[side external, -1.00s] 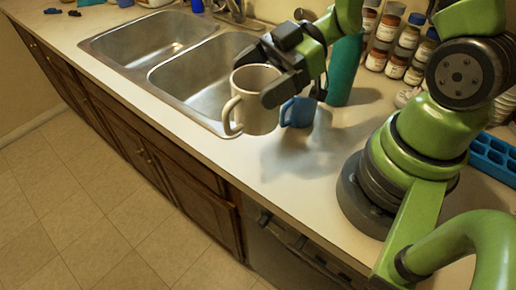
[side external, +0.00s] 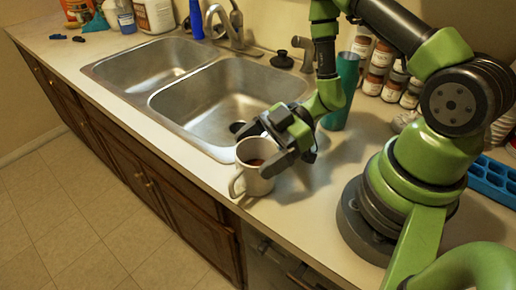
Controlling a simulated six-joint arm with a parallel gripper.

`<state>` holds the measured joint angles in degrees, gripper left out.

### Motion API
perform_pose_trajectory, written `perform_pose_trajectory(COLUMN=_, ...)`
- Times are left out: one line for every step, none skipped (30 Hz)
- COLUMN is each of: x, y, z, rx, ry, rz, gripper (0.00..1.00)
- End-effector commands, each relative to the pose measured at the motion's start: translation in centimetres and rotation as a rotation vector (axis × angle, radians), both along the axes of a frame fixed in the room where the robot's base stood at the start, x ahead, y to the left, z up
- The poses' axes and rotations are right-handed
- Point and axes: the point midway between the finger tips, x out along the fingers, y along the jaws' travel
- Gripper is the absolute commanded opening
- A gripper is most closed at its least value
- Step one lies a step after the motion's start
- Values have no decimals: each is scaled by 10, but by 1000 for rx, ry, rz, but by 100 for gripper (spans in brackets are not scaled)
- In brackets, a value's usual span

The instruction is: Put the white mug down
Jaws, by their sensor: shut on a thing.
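The white mug (side external: 255,180) is upright near the front edge of the counter (side external: 330,218), just right of the sink. Its handle points to the left and front. A reddish-brown patch shows inside it; I cannot tell what it is. My gripper (side external: 262,148) is shut on the mug's upper part, one finger at the far left of the rim and the other at its right. The mug's base is at or very close to the counter surface; I cannot tell for sure whether it touches.
The double steel sink (side external: 222,112) lies left of and behind the mug. A teal tumbler (side external: 343,92) and several spice jars (side external: 380,62) stand behind my gripper. A blue tray (side external: 490,180) is at the right. Counter right of the mug is clear.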

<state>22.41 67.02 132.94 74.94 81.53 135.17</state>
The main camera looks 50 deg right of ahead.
Motion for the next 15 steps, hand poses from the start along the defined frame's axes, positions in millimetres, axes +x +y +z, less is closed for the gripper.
perform_pose_trajectory(x=0, y=0, z=0, rx=0, ry=0, rz=0, gripper=54)
perform_pose_trajectory(x=0, y=0, z=0, rx=0, ry=0, rz=0, gripper=54)
perform_pose_trajectory(x=0, y=0, z=0, rx=0, ry=0, rz=0, gripper=54)
perform_pose_trajectory(x=0, y=0, z=0, rx=0, ry=0, rz=0, gripper=54)
perform_pose_trajectory(x=0, y=0, z=0, rx=0, ry=0, rz=0, gripper=54)
perform_pose_trajectory(x=0, y=0, z=-1, rx=0, ry=0, rz=0, gripper=54)
perform_pose_trajectory(x=0, y=0, z=-2, rx=0, ry=0, rz=0, gripper=54)
perform_pose_trajectory(x=0, y=0, z=-3, rx=0, ry=0, rz=0, gripper=89)
perform_pose_trajectory(x=0, y=0, z=-2, rx=0, ry=-1, rz=0, gripper=98)
perform_pose_trajectory(x=0, y=0, z=-2, rx=0, ry=-1, rz=0, gripper=100)
perform_pose_trajectory(x=0, y=0, z=-2, rx=0, ry=-1, rz=0, gripper=100)
perform_pose_trajectory(x=0, y=0, z=-2, rx=0, ry=0, rz=0, gripper=100)
perform_pose_trajectory(x=0, y=0, z=-2, rx=0, ry=0, rz=0, gripper=100)
perform_pose_trajectory(x=0, y=0, z=-2, rx=0, ry=0, rz=0, gripper=100)
perform_pose_trajectory(x=0, y=0, z=-2, rx=0, ry=0, rz=0, gripper=100)
